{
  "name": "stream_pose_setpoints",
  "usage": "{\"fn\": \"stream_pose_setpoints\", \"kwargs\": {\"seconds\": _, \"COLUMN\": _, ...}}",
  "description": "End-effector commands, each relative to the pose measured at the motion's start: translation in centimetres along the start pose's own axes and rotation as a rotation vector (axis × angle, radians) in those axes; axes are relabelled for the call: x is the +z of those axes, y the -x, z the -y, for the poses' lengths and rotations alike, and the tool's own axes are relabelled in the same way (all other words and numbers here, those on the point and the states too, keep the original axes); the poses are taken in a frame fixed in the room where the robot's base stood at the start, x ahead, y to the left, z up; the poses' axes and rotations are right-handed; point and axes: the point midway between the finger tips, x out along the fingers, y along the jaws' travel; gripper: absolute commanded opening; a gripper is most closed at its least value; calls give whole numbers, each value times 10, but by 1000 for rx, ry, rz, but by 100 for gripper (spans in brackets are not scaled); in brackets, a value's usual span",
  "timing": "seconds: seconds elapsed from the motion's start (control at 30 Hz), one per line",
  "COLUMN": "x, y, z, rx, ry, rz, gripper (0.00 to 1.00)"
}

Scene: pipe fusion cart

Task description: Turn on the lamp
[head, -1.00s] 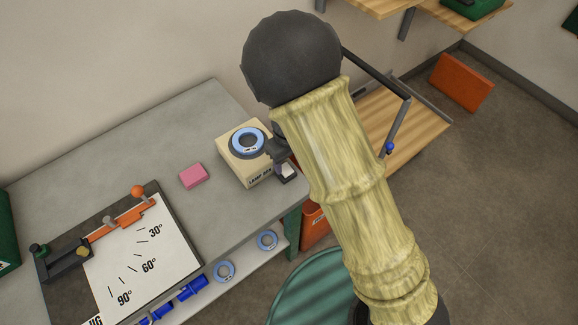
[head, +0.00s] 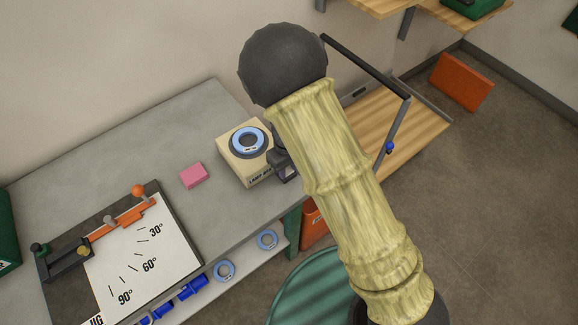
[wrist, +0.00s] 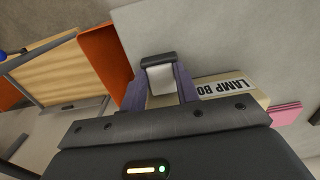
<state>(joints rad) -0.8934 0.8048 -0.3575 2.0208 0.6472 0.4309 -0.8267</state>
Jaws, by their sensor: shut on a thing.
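The beige lamp box (head: 262,174) stands at the right end of the grey bench, with a blue ring (head: 248,141) on its top. In the wrist view its "LAMP BO" label (wrist: 224,89) is upside down. My gripper (head: 286,171) is at the box's right side, partly hidden by my arm. In the wrist view my gripper (wrist: 160,76) is shut on a pale piece with a dark edge (wrist: 161,79), which sits between the two fingers beside the box. I cannot tell whether this piece is a switch. I cannot make out a lit lamp.
A pink block (head: 193,175) lies left of the box. An angle jig board (head: 150,255) is at the bench's front left. A wooden surface (head: 405,125) with a dark frame is behind my arm. Blue rings (head: 224,271) are on the lower shelf.

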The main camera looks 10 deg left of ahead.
Motion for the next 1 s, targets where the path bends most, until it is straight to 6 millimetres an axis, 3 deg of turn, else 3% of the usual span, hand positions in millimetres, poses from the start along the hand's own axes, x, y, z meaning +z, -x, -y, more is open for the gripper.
{"fn": "stream_pose_setpoints", "kwargs": {"seconds": 0.73, "x": -12, "y": 4, "z": -1, "rx": 0, "ry": 2, "rz": 293, "gripper": 8}}
{"fn": "stream_pose_setpoints", "kwargs": {"seconds": 1.0, "x": -12, "y": 4, "z": -1, "rx": 3, "ry": 0, "rz": 321, "gripper": 8}}
